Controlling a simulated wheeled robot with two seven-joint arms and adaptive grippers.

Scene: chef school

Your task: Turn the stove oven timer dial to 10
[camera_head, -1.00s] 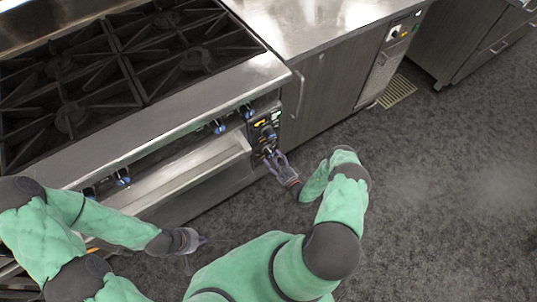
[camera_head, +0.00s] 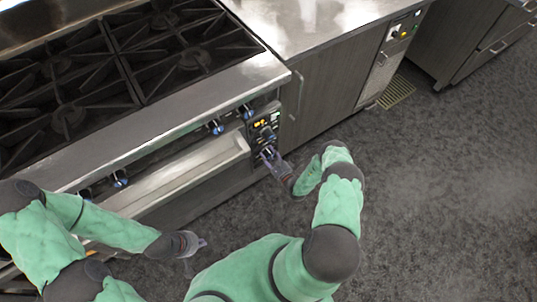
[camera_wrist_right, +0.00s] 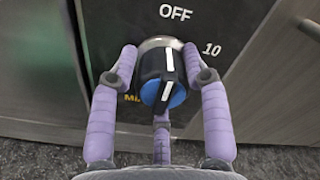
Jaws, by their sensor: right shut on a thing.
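The timer dial (camera_wrist_right: 161,78) is a black knob with a blue face and a white pointer line, on the stove's black control panel (camera_head: 264,130). In the right wrist view its pointer line is near upright, close to the OFF mark (camera_wrist_right: 175,13); the 10 mark (camera_wrist_right: 211,49) is to the right. My right gripper (camera_wrist_right: 161,75) is shut on the dial, with fingers on both sides of it and one below. In the head view my right gripper (camera_head: 271,155) is at the lower part of the panel. My left gripper (camera_head: 201,243) is away from the stove, low over the floor; its fingers are too small to judge.
Other blue-faced knobs (camera_head: 215,127) line the stove front. The oven handle ledge (camera_head: 190,170) runs left of the panel. A cabinet (camera_head: 325,95) stands right of the panel. The grey floor (camera_head: 440,200) at the right is clear.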

